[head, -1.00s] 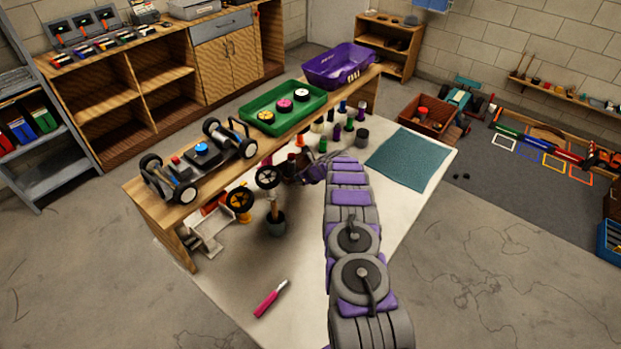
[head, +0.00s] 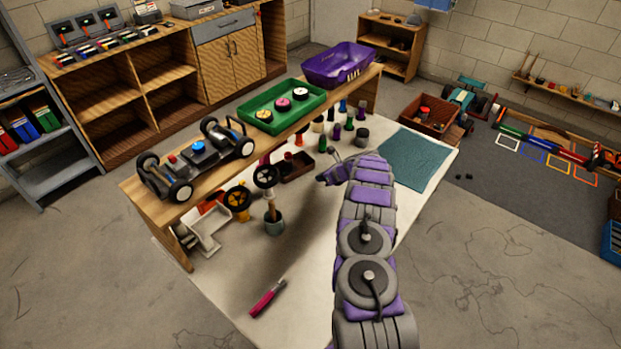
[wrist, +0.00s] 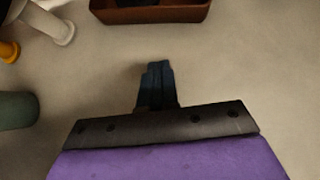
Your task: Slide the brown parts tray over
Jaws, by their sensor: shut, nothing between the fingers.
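The small brown parts tray (head: 298,167) sits on the white tabletop beneath the front of the wooden shelf, with dark contents. Its near wall shows at the top of the wrist view (wrist: 150,14). My gripper (head: 321,180) is just right of and nearer than the tray in the head view. In the wrist view my gripper's fingers (wrist: 157,68) are together and empty, with a strip of bare tabletop between them and the tray. The tray's far side is out of the wrist view.
A pot (head: 273,222) with a wheel-topped stick stands left of my gripper. Several small bottles (head: 336,131) stand behind the tray. A teal mat (head: 415,160) lies to the right. A pink-handled tool (head: 267,298) lies in front. The central tabletop is clear.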

